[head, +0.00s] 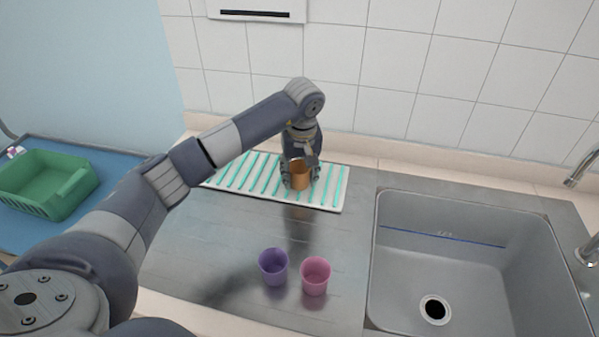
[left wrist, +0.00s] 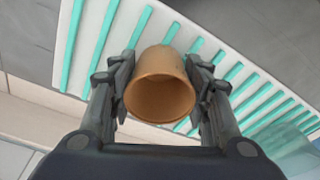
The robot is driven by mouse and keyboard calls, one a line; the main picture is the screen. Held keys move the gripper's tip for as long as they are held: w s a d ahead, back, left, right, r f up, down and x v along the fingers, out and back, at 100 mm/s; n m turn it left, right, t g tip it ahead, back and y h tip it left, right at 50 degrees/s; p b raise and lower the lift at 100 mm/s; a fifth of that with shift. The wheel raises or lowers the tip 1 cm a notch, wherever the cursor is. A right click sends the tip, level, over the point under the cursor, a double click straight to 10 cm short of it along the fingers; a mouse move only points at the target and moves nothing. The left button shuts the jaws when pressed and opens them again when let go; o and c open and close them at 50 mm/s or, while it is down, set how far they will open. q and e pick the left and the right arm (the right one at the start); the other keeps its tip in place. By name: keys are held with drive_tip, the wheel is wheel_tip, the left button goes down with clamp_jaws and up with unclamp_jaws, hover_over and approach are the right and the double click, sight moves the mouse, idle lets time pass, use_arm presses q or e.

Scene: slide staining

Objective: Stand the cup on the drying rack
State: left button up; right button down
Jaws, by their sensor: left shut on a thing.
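An orange-brown cup (head: 301,178) is between the fingers of my left gripper (head: 301,176), which is shut on it. In the left wrist view the cup (left wrist: 160,84) sits between the two fingers (left wrist: 160,90), its open mouth facing the camera. The drying rack (head: 330,206), white with teal bars, lies under and around the cup; it also shows in the left wrist view (left wrist: 110,38). The cup looks upright over the rack's right part. I cannot tell whether its base touches the bars. My right gripper is not in view.
A purple cup (head: 273,267) and a pink cup (head: 315,276) stand on the metal drainboard (head: 215,235) in front of the rack. A sink (head: 465,245) with a faucet (head: 590,250) is to the right. A green basket (head: 50,192) is on the blue surface (head: 25,238) at left.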

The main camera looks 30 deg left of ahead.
sight(301, 188)
use_arm(q)
drive_tip(key=shift+f, duration=0.2)
drive_tip(key=o, duration=1.1)
drive_tip(key=shift+r, duration=0.15)
drive_tip(key=shift+r, duration=0.25)
drive_tip(key=shift+s+d+r+b, duration=0.2)
drive_tip(key=shift+r+b, duration=0.25)
drive_tip(key=shift+r, duration=1.45)
drive_tip(key=shift+s+d+r+b, duration=0.25)
drive_tip(key=shift+r+b, duration=0.25)
drive_tip(key=shift+r, duration=1.45)
drive_tip(key=shift+s+d+r+b, duration=0.2)
drive_tip(key=shift+r+b, duration=0.25)
drive_tip(key=shift+r, duration=1.45)
